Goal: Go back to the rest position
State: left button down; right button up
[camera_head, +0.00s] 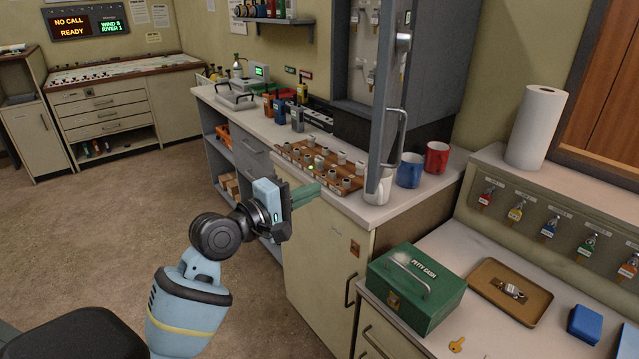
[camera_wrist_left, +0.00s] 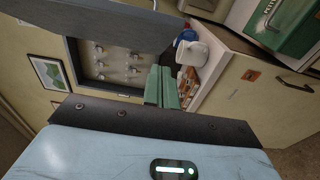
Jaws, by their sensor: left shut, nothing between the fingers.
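My left gripper (camera_head: 305,195) reaches in from the lower left of the head view. Its green fingers are together with nothing between them. It is in front of the counter (camera_head: 258,140), near the wooden rack of small round pieces (camera_head: 300,158). In the left wrist view the shut fingers (camera_wrist_left: 162,86) point toward the open key cabinet (camera_wrist_left: 112,62) and the counter. I cannot tell whether they touch the counter edge. My right gripper is in neither view.
The grey cabinet door (camera_head: 385,110) stands open over the counter. A white mug (camera_head: 377,188), a blue mug (camera_head: 409,171) and a red mug (camera_head: 437,157) are beside it. A green cash box (camera_head: 416,288) and brown tray (camera_head: 487,274) stand at the right. The floor at left is clear.

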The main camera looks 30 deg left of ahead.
pick_arm(q)
jog(key=shift+s, duration=0.6)
jog(key=s+d+f+m+g+y, duration=0.1)
jog(key=s+f+m, duration=0.15)
jog(key=f, duration=0.55)
jog(key=s+d+f+m+g+y+p, duration=0.15)
jog(key=s+f, duration=0.25)
jog(key=f, duration=0.4)
jog(key=s+d+f+m+g+y, duration=0.15)
jog(key=s+f, duration=0.25)
jog(key=f, duration=0.4)
jog(key=s+d+f+m+g, duration=0.2)
jog(key=s+f+m, duration=0.3)
jog(key=s, duration=0.7)
jog(key=s+d+f+m+g, duration=0.2)
jog(key=s+d+f+m, duration=0.2)
jog(key=s+f, duration=0.6)
jog(key=shift+s+d+f+m+p, duration=0.3)
jog(key=shift+s+m, duration=0.55)
jog(key=shift+s, duration=0.4)
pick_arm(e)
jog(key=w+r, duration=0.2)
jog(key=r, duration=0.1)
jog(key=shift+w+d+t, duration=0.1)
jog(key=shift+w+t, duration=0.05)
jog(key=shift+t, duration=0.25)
pick_arm(q)
jog(key=shift+r, duration=0.1)
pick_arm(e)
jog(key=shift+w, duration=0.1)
